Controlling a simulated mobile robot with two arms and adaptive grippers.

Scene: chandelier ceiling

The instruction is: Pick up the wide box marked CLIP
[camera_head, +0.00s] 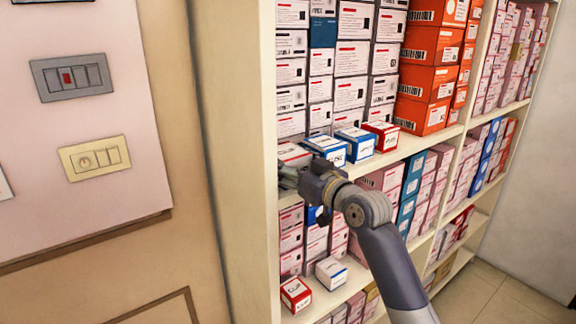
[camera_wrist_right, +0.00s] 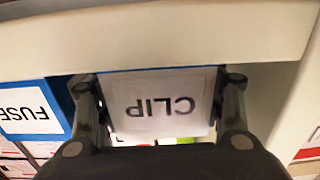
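The wide box marked CLIP (camera_wrist_right: 150,103) has a white face with dark letters, upside down in the right wrist view, and a thin blue edge. It stands on a shelf beside the cabinet's left side panel. In the head view only part of its pale top (camera_head: 291,153) shows; my gripper hides its front. My right gripper (camera_head: 289,178) is at the shelf's front edge. In the wrist view its fingers are spread, one on each side of the box face. I cannot make out firm contact. My left gripper is not in view.
A blue-edged box marked FUSE (camera_wrist_right: 30,108) stands close beside CLIP. More small boxes stand along that shelf, including a red one (camera_head: 381,134). The cabinet's side panel (camera_head: 240,160) closes the left side. A shelf below holds a white box (camera_head: 331,272) and a red box (camera_head: 295,294).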

